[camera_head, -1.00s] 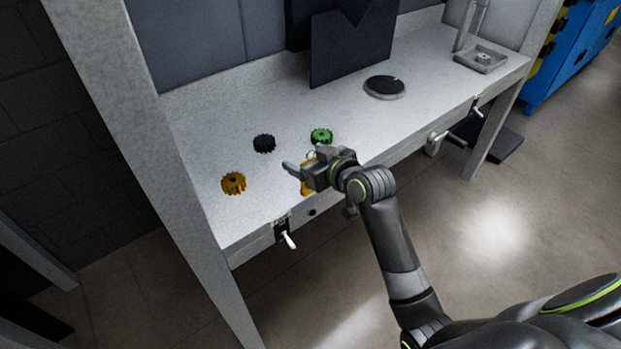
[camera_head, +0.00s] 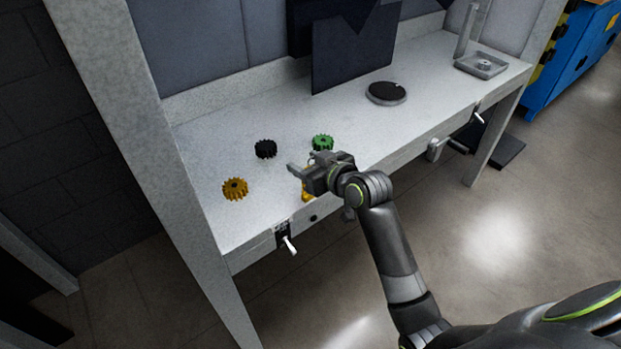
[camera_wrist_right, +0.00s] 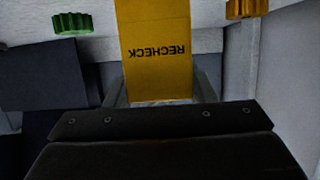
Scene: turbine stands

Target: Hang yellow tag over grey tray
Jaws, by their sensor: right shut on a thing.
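The yellow tag (camera_head: 307,192) is in my right gripper (camera_head: 305,175), at the front edge of the bench's left part. The right wrist view shows the tag (camera_wrist_right: 155,55) with "RECHECK" printed on it upside down, between the fingers of the right gripper (camera_wrist_right: 165,92). The gripper is shut on the tag. The grey tray (camera_head: 482,65) stands at the far right end of the bench, with an upright grey post at its back. The right gripper is far left of the tray. My left gripper is not in view.
A green gear (camera_head: 322,143) lies just behind the gripper. A black gear (camera_head: 265,149) and an orange gear (camera_head: 235,188) lie further left. A black round disc (camera_head: 386,92) and a dark upright panel (camera_head: 350,50) stand between gripper and tray. Levers line the front edge.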

